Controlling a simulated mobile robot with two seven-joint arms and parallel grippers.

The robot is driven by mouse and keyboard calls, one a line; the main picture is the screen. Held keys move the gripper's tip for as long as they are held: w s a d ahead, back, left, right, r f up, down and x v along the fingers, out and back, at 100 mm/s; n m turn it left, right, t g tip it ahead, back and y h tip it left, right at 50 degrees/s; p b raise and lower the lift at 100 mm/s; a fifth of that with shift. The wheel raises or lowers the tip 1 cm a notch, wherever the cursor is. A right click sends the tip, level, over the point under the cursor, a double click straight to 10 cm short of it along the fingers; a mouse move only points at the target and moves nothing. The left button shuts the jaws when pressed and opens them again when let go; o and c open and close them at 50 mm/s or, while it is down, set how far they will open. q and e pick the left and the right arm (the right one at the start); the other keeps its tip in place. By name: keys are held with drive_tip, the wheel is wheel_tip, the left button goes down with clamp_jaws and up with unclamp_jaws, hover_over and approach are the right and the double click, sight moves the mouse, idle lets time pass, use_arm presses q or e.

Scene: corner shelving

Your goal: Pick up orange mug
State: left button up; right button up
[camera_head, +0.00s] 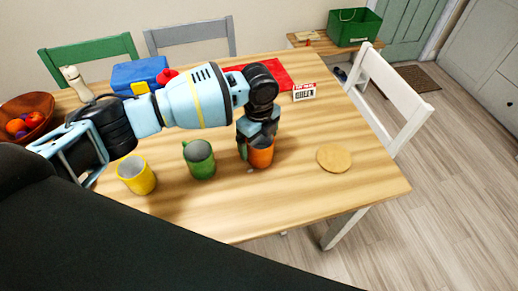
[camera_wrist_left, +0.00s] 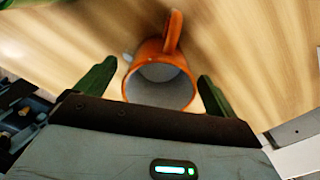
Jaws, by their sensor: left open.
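The orange mug (camera_head: 261,154) stands on the wooden table, partly hidden by my left gripper in the head view. My left gripper (camera_head: 250,148) is above and beside it. In the left wrist view the orange mug (camera_wrist_left: 161,76) shows its pale inside, and its handle points away from the gripper. The open green fingers of my left gripper (camera_wrist_left: 156,90) lie on either side of the mug, with gaps between them and its wall. My right gripper does not show in either view.
A green mug (camera_head: 200,160) and a yellow mug (camera_head: 137,176) stand left of the orange mug. A round tan disc (camera_head: 334,158) lies to the right. A small white sign (camera_head: 304,92), red mat (camera_head: 281,75) and blue box (camera_head: 137,73) are farther back.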

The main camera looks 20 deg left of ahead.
use_arm(q)
drive_tip(key=shift+f, duration=0.7)
drive_tip(key=shift+c, duration=0.4)
drive_tip(key=c, duration=1.2)
drive_tip(key=shift+r, duration=0.25)
drive_tip(key=shift+r+p, duration=0.3)
drive_tip(key=shift+r, duration=4.45)
drive_tip(key=shift+r, duration=0.1)
